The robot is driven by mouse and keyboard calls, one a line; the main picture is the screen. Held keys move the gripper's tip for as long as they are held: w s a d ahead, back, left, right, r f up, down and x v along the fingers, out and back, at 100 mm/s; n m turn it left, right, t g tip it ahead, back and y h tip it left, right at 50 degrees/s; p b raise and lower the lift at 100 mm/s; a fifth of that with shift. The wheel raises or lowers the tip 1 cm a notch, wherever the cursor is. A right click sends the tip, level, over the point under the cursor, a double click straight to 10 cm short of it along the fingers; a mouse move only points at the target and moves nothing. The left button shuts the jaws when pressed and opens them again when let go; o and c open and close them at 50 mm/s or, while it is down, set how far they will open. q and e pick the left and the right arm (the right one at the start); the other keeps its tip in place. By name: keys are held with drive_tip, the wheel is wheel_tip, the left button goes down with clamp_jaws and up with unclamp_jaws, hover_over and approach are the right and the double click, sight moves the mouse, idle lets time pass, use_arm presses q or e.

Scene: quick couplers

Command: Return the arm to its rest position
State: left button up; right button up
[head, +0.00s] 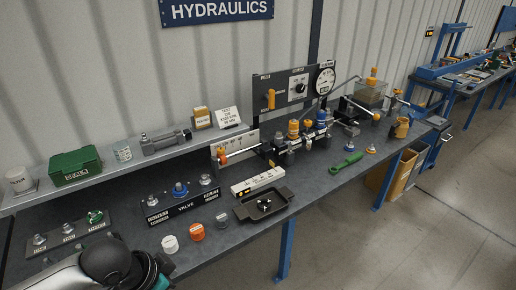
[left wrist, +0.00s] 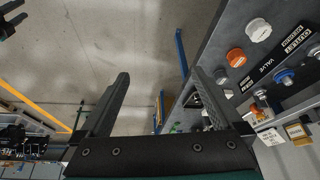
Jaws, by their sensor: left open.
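My left arm (head: 105,262) reaches in at the bottom left of the head view, in front of the bench's near edge. Its gripper is mostly cut off there by the frame's lower edge. In the left wrist view my left gripper (left wrist: 163,88) is open, with its two dark fingers well apart and nothing between them. The right finger overlaps the bench edge in that picture; I cannot tell the distance.
The bench (head: 222,246) holds a white cap (head: 170,244), an orange cap (head: 197,232), a grey cap (head: 222,220), a valve block (head: 182,205) and a black tray (head: 285,208) close to my left arm. The floor (head: 400,240) in front is clear.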

use_arm(q)
drive_tip(key=w+a+f+n+t+b, duration=0.1)
drive_tip(key=w+a+f+b, duration=0.15)
drive_tip(key=f, duration=0.45)
drive_tip(key=w+a+f+n+b, duration=0.1)
drive_tip(key=w+f+n+b, duration=0.15)
drive_tip(key=f, duration=0.45)
drive_tip(key=s+a+f+n+y+b, duration=0.1)
drive_tip(key=s+a+f+b, duration=0.15)
drive_tip(key=f, duration=0.75)
drive_tip(key=s+a+f+n+y+b, duration=0.1)
drive_tip(key=s+a+f+b, duration=0.15)
drive_tip(key=f, duration=0.75)
drive_tip(key=s+f+g+y+b, duration=0.1)
drive_tip(key=s+f+b, duration=0.4)
drive_tip(key=s+f, duration=0.85)
drive_tip(key=s+d+f+g+b, duration=0.1)
drive_tip(key=s+f, duration=0.3)
drive_tip(key=s, duration=0.4)
drive_tip(key=s+d+f+g+b, duration=0.1)
drive_tip(key=s+d+f+b, duration=0.2)
drive_tip(key=s, duration=0.5)
wheel_tip(320, 180, down, 2)
drive_tip(key=shift+s+d+f+n+g, duration=0.2)
drive_tip(key=shift+s+d+n+g, duration=0.15)
drive_tip(key=shift+d, duration=0.5)
use_arm(e)
wheel_tip(320, 180, down, 20)
drive_tip(key=shift+w+r, duration=0.15)
drive_tip(key=shift+w, duration=0.2)
